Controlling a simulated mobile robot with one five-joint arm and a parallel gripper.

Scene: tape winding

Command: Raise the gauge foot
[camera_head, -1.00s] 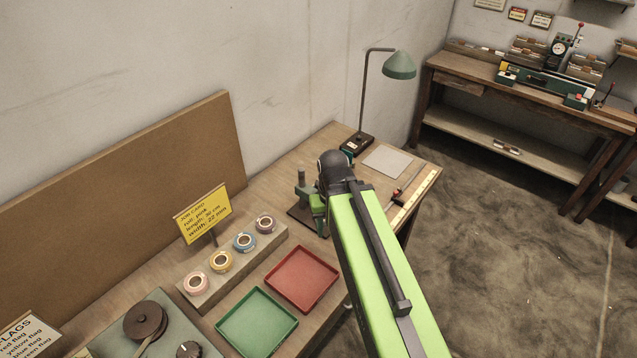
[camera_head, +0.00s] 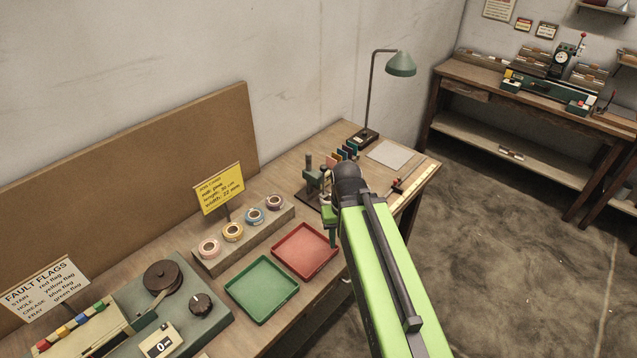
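A small grey-green stand with an upright post, which looks like the gauge (camera_head: 312,178), stands on the bench beyond the red tray. Its right side is partly covered by my arm, and I cannot make out its foot. My green arm reaches in from the lower right, and its dark wrist is just right of the stand. My gripper is mostly hidden by the arm; a small green part hangs below the wrist. I cannot tell whether the fingers are open or touch the gauge.
A red tray (camera_head: 305,250) and a green tray (camera_head: 262,290) lie in front. Tape rolls sit on a block (camera_head: 215,258) behind them, by a yellow job card (camera_head: 219,188). A lamp (camera_head: 400,64) and several coloured pieces (camera_head: 343,153) stand farther back. A winder (camera_head: 165,280) is at left.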

